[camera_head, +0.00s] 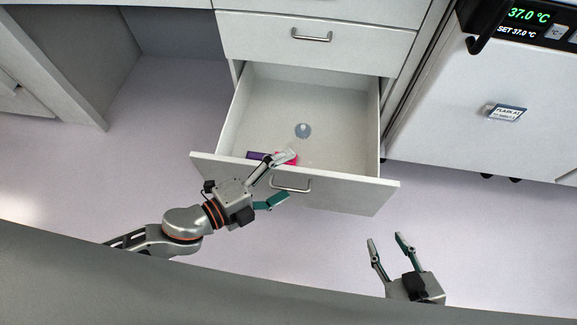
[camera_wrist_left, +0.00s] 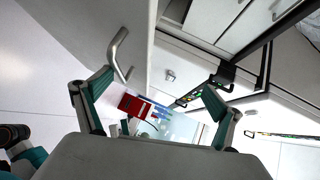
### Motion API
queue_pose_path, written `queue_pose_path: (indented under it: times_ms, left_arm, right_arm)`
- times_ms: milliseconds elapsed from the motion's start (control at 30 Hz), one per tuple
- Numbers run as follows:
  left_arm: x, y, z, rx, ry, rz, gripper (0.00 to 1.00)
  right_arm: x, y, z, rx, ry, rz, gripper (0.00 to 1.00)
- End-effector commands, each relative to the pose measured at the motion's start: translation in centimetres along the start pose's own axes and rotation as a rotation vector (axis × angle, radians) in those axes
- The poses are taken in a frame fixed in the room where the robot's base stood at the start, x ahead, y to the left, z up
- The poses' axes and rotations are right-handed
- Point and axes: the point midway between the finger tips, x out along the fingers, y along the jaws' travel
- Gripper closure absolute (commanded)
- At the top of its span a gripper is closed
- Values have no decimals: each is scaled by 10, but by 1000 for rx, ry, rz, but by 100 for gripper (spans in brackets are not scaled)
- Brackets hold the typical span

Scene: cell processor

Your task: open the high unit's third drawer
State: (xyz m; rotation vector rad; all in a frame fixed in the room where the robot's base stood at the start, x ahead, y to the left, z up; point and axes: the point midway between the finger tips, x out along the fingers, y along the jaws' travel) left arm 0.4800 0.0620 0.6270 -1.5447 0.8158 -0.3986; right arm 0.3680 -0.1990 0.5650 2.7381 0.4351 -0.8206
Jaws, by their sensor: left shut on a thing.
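A pale drawer (camera_head: 369,205) of the high unit stands pulled well out, below a closed drawer (camera_head: 265,38). Its front has a metal bar handle (camera_head: 291,188), which also shows in the left wrist view (camera_wrist_left: 117,55). My left gripper (camera_head: 279,178) straddles the drawer's front panel, one finger over its top edge on the inner side and the other outside near the handle. It is shut on the panel; the exact contact is hard to see. My right gripper (camera_head: 388,240) is open and empty, low in front of the drawer.
Inside the drawer are a small round bluish thing (camera_head: 303,130), a purple item (camera_head: 256,155) and a pink item (camera_head: 287,159), partly hidden. A white appliance with a temperature display (camera_head: 529,14) stands at right. An open bay (camera_head: 175,31) lies left. Floor is clear.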

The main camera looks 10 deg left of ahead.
Motion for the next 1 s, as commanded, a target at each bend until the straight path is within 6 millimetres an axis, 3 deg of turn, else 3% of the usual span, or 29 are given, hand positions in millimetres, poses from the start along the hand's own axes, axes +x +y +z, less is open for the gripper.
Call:
queue_pose_path:
  times_ms: [33, 167, 267, 300, 1000]
  left_arm:
    - [-1, -24, 0, 14, 5, -39, 23]
    - [-9, -22, 1, 15, 5, -38, 26]
    - [-16, -19, 1, 13, 4, -33, 65]
    - [-19, -17, 0, 11, 4, -31, 84]
    - [-64, -2, 0, -2, 3, -13, 86]
  right_arm:
    - [0, 1, -4, -2, 6, 2, 60]
    - [0, 1, -2, -1, 2, 1, 60]
    - [0, 0, 1, 0, -2, 0, 60]
    - [0, 0, 1, 0, -2, -1, 60]
    - [2, -5, 17, 8, -25, -9, 60]
